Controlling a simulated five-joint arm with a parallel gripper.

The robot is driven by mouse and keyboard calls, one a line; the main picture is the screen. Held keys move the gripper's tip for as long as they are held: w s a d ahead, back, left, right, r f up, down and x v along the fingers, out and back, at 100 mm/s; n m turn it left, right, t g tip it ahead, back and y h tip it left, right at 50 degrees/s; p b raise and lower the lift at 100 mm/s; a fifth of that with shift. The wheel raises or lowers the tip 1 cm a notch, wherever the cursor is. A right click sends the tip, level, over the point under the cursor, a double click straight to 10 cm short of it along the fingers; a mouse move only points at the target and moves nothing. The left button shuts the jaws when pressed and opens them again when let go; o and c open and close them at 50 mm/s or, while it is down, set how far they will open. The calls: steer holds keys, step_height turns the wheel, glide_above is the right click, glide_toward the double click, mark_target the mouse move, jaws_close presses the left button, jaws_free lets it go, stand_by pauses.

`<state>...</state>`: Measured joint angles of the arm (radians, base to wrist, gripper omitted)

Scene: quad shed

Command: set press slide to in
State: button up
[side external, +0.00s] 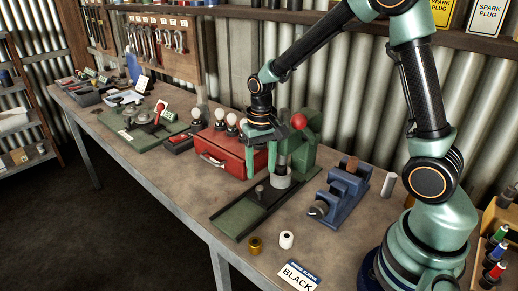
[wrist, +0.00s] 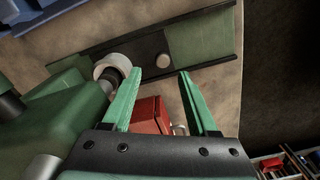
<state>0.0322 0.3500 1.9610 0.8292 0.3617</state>
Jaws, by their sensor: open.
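The green press (side external: 303,152) with a red ball handle (side external: 299,121) stands on the bench. Its slide is a dark plate (side external: 268,196) with a small round knob (side external: 260,189), set in a rail in front of the press. The green outer part of the rail (side external: 236,217) lies bare. In the wrist view the knob (wrist: 162,61) shows beyond the fingertips, in the gap between them. My gripper (side external: 261,168) is open and empty, pointing down above the slide beside the press. In the wrist view both fingers (wrist: 159,76) are apart; contact with the knob does not show.
A red toolbox (side external: 222,152) stands just left of the press, close to my gripper. A blue vise (side external: 341,193) stands to the right. The green rail's front end is clear.

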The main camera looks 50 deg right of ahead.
step_height(320, 180, up, 7)
steer(key=shift+f, duration=0.15)
stand_by(0.4)
steer(key=s+a+r+n+t, duration=0.1)
steer(key=s+r+n+t, duration=0.3)
steer(key=s+r, duration=0.4)
steer(key=shift+s+a+r+n+t, duration=0.15)
steer(key=shift+s+r+n+t, duration=0.15)
steer(key=shift+s+t, duration=0.75)
